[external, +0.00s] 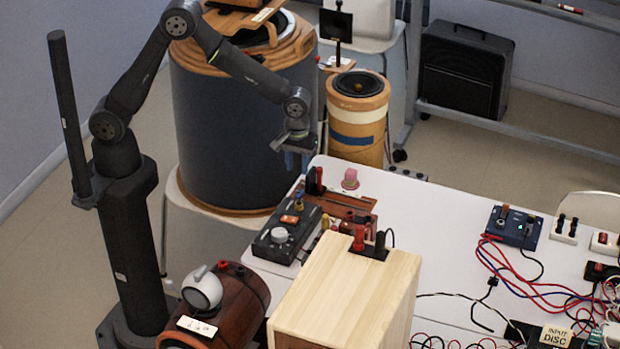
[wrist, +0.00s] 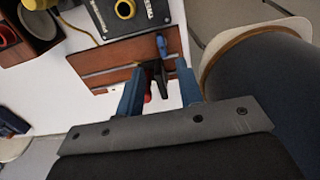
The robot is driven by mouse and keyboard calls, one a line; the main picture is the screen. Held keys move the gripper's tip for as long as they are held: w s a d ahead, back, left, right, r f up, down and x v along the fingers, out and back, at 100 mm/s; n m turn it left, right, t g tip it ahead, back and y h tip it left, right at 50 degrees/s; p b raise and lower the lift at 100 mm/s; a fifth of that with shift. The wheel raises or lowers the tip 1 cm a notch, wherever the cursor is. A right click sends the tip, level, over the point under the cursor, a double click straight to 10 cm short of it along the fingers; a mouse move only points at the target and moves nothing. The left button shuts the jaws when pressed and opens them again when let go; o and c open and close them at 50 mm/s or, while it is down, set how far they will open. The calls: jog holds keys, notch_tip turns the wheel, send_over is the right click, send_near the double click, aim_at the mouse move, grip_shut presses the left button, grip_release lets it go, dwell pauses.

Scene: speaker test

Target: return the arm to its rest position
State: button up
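A large dark drum-shaped speaker (external: 225,130) stands behind and left of my gripper. A smaller wooden cylinder (external: 357,118) stands behind it. A black control box (external: 285,236), a pale wooden box (external: 350,292) and a brown barrel speaker (external: 240,300) are in front. Cables lie at right.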

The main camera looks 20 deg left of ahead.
aim_at(297, 195)
notch_tip(297, 195, down, 11)
jog(key=shift+a+r, duration=0.1)
jog(key=shift+r, duration=0.1)
jog(key=shift+r+m, duration=0.15)
jog(key=shift+m, duration=0.25)
jog(key=m, duration=0.4)
jog(key=shift+a, duration=0.2)
jog(key=m, duration=0.5)
jog(key=shift+w+a+m, duration=0.25)
jog(key=shift+m, duration=0.15)
notch_tip(297, 195, up, 17)
jog(key=d+n, duration=0.1)
jog(key=n, duration=0.7)
jog(key=f, duration=1.7)
jog(key=shift+w, duration=0.35)
